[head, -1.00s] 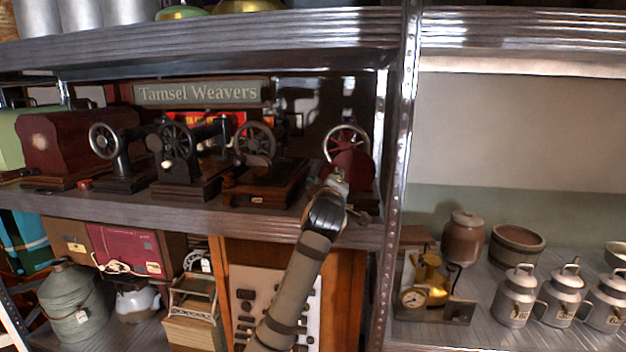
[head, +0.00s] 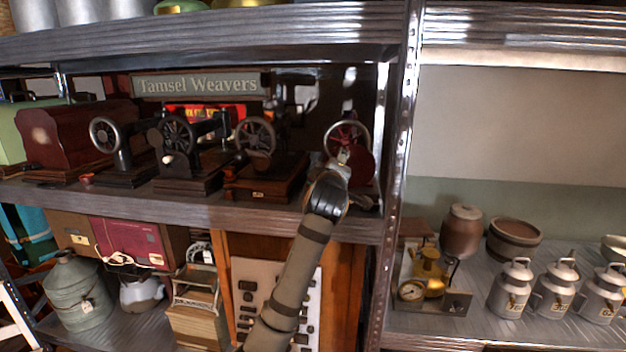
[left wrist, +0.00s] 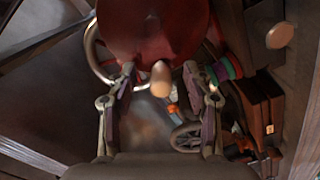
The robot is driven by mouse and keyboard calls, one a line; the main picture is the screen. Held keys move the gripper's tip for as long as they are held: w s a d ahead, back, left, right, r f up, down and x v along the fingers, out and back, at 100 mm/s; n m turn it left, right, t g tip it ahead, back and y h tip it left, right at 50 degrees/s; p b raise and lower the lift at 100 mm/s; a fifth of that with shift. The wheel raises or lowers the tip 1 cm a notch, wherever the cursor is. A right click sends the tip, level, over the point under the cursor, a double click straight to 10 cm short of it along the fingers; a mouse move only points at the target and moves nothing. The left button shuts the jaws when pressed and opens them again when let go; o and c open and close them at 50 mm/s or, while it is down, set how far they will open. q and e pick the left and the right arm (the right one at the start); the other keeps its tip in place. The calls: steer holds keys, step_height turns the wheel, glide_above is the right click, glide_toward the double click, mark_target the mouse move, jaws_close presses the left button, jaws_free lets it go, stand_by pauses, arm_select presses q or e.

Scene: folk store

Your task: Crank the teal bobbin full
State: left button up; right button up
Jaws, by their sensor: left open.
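A dark red machine (head: 361,167) with a pale metal-rimmed wheel (head: 366,130) stands at the right end of the middle shelf. My left gripper (head: 343,157) is in front of it. In the left wrist view the machine's red round body (left wrist: 150,28) fills the top. A pale wooden knob (left wrist: 160,80) shows between the spread fingertips of my left gripper (left wrist: 160,70); I cannot tell whether they touch it. A teal-green ring (left wrist: 235,66) beside magenta, perhaps the bobbin, shows right of the right finger. My right gripper is not in view.
Several black machines with spoked wheels, one a sewing machine (head: 180,150), stand to the left on the same shelf (head: 130,204). A metal upright (head: 398,170) rises close to the right. Milk cans (head: 512,290) stand beyond it.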

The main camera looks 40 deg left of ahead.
arm_select(q)
steer(key=shift+d, duration=0.1)
steer(key=v, duration=0.9)
stand_by(0.5)
stand_by(0.3)
